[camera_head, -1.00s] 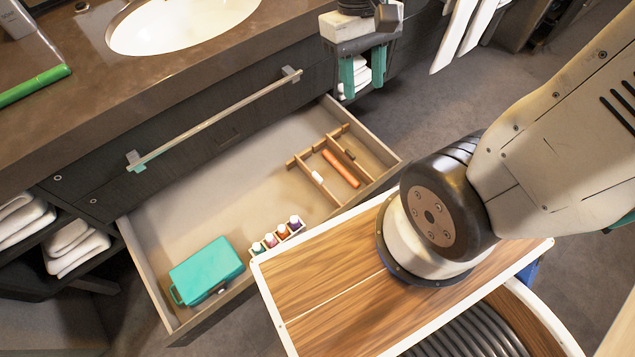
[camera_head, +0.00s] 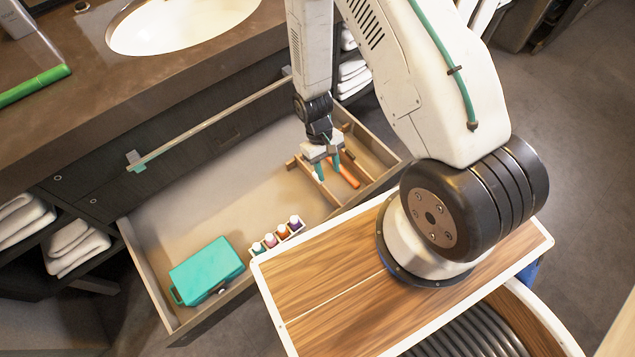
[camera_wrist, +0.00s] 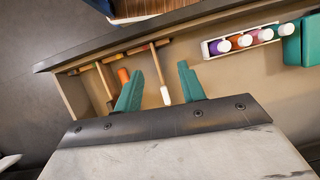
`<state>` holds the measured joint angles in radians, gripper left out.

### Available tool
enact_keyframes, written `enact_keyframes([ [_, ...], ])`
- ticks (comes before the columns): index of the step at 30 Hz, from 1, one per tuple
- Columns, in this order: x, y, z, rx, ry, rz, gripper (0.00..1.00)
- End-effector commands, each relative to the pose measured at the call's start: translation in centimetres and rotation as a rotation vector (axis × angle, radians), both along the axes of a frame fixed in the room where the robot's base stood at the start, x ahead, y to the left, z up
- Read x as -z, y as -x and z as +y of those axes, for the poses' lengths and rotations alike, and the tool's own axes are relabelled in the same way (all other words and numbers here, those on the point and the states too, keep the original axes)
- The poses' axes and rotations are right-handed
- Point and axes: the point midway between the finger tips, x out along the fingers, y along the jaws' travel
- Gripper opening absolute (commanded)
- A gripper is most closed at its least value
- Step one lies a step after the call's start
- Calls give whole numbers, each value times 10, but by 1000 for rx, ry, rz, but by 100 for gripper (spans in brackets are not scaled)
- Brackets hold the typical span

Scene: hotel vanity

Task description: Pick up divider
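The divider (camera_head: 326,193) is a light wooden frame of crossed bars in the right end of the open drawer. In the wrist view, one bar of the divider (camera_wrist: 157,63) runs between my fingers' directions, with other bars to the left. My gripper (camera_head: 328,168) is over the divider, fingers pointing down. The wrist view shows the teal fingers of my gripper (camera_wrist: 160,88) spread apart with nothing held. I cannot tell the exact height above the bar. The gripper hides part of the divider in the head view.
An orange stick (camera_head: 344,170) lies among the divider bars; a small white-ended item (camera_wrist: 166,95) lies by the middle bar. The drawer (camera_head: 225,205) also holds a teal case (camera_head: 206,270) and a rack of small bottles (camera_head: 278,237). Drawer walls surround the divider.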

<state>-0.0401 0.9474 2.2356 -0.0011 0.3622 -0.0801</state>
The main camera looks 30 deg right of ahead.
Motion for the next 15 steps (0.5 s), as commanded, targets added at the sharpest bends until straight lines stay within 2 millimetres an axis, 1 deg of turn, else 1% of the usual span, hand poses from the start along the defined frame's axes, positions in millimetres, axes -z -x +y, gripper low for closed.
enact_keyframes([
  [1, 23, 6, 0, -6, -2, -6, 40],
  [3, 51, 7, 0, -14, -6, -36, 40],
  [5, 73, 8, 1, -22, -10, -68, 40],
  [6, 86, 6, 1, -28, -13, -95, 40],
  [8, 105, -1, 1, -36, -18, -152, 40],
  [9, 112, -11, 2, -41, -21, -200, 40],
  [12, 115, -40, 3, -54, -26, -308, 40],
  [15, 115, -53, 3, -62, -29, -368, 40],
])
